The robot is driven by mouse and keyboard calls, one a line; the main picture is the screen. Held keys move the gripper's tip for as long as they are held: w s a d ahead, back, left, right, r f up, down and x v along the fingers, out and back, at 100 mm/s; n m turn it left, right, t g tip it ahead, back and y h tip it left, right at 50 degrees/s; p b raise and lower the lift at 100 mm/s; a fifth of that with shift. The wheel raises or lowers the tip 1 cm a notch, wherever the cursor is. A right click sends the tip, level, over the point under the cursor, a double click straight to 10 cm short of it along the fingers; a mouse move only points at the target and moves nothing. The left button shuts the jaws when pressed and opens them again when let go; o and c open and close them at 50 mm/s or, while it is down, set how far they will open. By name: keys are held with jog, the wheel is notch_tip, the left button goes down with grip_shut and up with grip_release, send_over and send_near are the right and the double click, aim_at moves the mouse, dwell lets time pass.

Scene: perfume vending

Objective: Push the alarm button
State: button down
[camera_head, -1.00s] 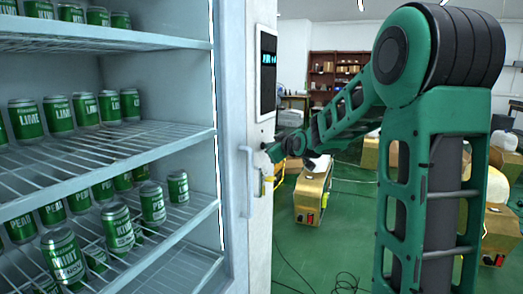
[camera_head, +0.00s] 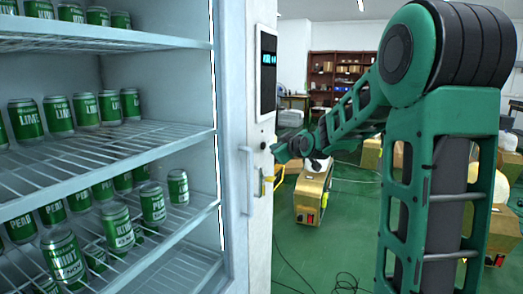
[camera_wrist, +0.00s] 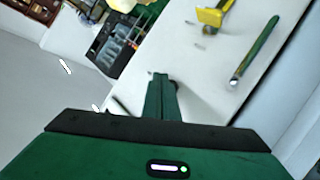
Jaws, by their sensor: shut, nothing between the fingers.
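A small dark round button (camera_head: 263,146) sits on the narrow white side panel of the cabinet, below the black display; I take it to be the alarm button. My gripper (camera_head: 277,151) is just right of it in the head view, with a small gap showing between tip and panel. In the wrist view my gripper (camera_wrist: 159,76) is shut and empty, its fingers together. A dark round shape (camera_wrist: 174,85) shows there beside the fingertips, partly hidden by them; it is probably the same button. I cannot tell whether they touch.
The open cabinet has wire shelves (camera_head: 110,150) with green cans. A black display (camera_head: 266,74) is above the button, a yellow fitting (camera_head: 263,186) below it, and a vertical handle (camera_head: 248,180) to the left. A gold box machine (camera_head: 312,195) stands on the green floor behind.

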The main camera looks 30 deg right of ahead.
jog(key=s+d, duration=0.1)
jog(key=s, duration=0.1)
jog(key=s+d, duration=0.1)
jog(key=d, duration=0.1)
jog(key=shift+s, duration=0.35)
jog(key=shift+a, duration=0.1)
dwell(0.6)
jog(key=s+a+f+m+g, duration=0.3)
jog(key=s+f+g, duration=0.2)
jog(key=s, duration=0.9)
jog(key=s+a+f+m+g+y, duration=0.1)
jog(key=s+a+f+m+g, duration=0.2)
jog(key=s, duration=1.2)
jog(key=s+a+f+m+g, duration=0.3)
jog(key=s+f+g, duration=0.3)
jog(key=s, duration=0.9)
notch_tip(320, 180, down, 2)
jog(key=shift+f+m+g, duration=0.1)
jog(key=shift+m+g, duration=0.2)
jog(key=shift+m, duration=0.6)
